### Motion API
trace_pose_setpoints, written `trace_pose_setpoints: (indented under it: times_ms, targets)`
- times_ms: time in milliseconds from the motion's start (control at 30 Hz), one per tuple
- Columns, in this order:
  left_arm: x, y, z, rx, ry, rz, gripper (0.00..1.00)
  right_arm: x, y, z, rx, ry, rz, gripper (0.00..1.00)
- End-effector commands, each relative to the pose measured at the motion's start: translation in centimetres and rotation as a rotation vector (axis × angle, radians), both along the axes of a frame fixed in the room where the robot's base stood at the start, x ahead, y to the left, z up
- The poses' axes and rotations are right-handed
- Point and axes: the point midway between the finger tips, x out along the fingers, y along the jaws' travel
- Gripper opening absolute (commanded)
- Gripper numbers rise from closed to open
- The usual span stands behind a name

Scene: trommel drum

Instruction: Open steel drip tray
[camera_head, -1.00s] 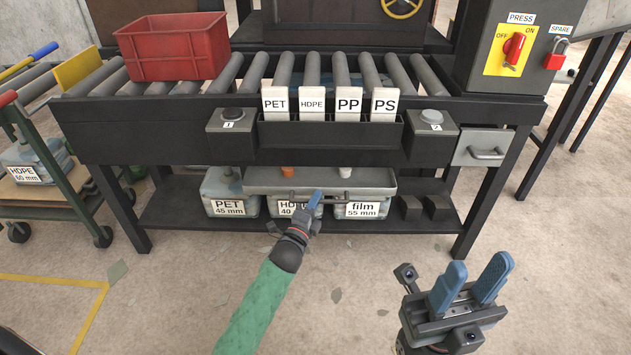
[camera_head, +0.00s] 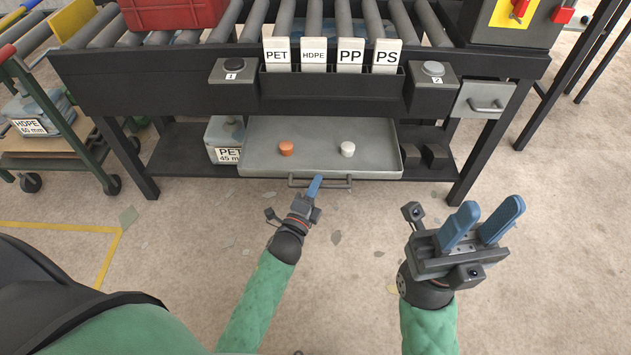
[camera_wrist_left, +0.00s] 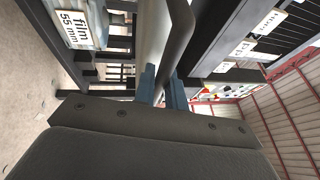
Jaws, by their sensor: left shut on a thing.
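The steel drip tray (camera_head: 318,160) is pulled out from under the roller table toward me. An orange knob-like piece (camera_head: 286,148) and a white one (camera_head: 347,149) lie in it. Its bar handle (camera_head: 336,185) is on the front edge. My left gripper (camera_head: 314,188) is shut on the handle; in the left wrist view the handle bar (camera_wrist_left: 172,50) runs between the blue fingers (camera_wrist_left: 162,88). My right gripper (camera_head: 482,222) is open and empty, to the right of the tray and above the floor.
A PET bin (camera_head: 226,140) stands on the lower shelf, left of the tray. A small grey drawer (camera_head: 485,101) is at the right. A green cart (camera_head: 60,135) stands at the left. The floor in front of the table is clear apart from small scraps.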

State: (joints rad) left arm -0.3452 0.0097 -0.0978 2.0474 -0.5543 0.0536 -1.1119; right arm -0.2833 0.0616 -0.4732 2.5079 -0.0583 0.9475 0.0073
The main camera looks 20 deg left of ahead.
Motion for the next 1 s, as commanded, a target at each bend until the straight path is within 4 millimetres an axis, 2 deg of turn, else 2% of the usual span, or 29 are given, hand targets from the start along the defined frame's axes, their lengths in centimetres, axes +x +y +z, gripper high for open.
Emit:
trace_pose_setpoints:
  times_ms: [167,200,300,667,767,1000]
  targets:
    - [0.0,0.0,-0.1,0.0,0.002,0.0,0.0,0.0,0.1,-0.2,-0.005,0.006,0.004,0.36]
    - [0.0,0.0,-0.1,0.0,0.002,0.0,0.17,0.0,0.1,-0.2,-0.004,0.007,0.004,0.36]
    - [0.0,0.0,-0.1,0.0,0.001,0.0,0.34,0.0,0.1,-0.2,-0.002,0.008,0.005,0.36]
    - [-0.3,0.1,-0.1,0.0,0.002,0.0,0.34,0.1,0.1,0.3,0.009,0.0,0.002,0.36]
    - [-1.1,0.1,-0.2,0.0,0.002,0.0,0.34,0.1,0.1,0.5,0.01,-0.004,0.0,0.36]
    - [-4.3,0.5,-0.8,-0.002,0.003,0.001,0.34,0.0,0.0,0.7,0.004,-0.003,-0.011,0.36]
